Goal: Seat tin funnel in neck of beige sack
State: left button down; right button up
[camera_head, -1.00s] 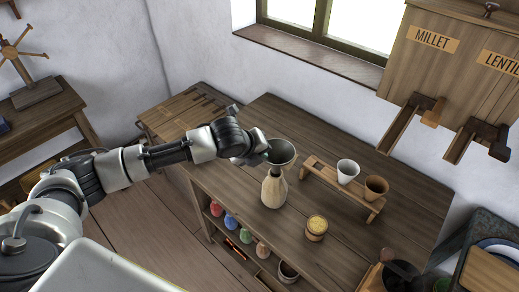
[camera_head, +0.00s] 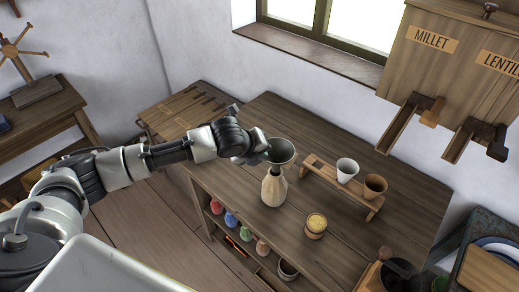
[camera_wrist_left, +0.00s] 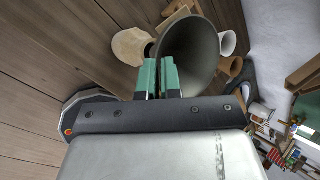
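The grey tin funnel (camera_head: 283,150) is over the top of the beige sack (camera_head: 273,190), wide mouth up. The sack stands upright on the wooden table. My left gripper (camera_head: 266,153) reaches in from the left and is at the funnel's rim. In the left wrist view, its green-tipped fingers (camera_wrist_left: 158,76) are close together on the near edge of the funnel (camera_wrist_left: 192,48), with the sack (camera_wrist_left: 130,46) just beyond. The funnel's lower end is hidden, so I cannot tell whether it is inside the neck. My right gripper is not in view.
Right of the sack, a wooden stand (camera_head: 323,178) holds a white cup (camera_head: 347,171) and a brown cup (camera_head: 375,186). A small pot of yellow grain (camera_head: 316,226) stands in front. Wooden dispensers (camera_head: 450,55) hang on the wall. The tabletop behind the stand is clear.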

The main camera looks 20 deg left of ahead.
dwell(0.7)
pick_arm(q)
jog(key=shift+p, duration=0.4)
jog(key=shift+p, duration=0.4)
jog(key=shift+f+b, duration=1.2)
jog(key=shift+f, duration=1.3)
jog(key=c, duration=1.2)
grip_release()
jog(key=shift+c, duration=0.2)
jog(key=shift+r, duration=0.1)
jog(key=b+v, duration=0.1)
jog(key=v, duration=0.9)
jog(key=shift+s+r+b, duration=0.2)
jog(key=shift+r+b, duration=0.15)
jog(key=shift+b, duration=0.05)
jog(key=shift+a, duration=0.15)
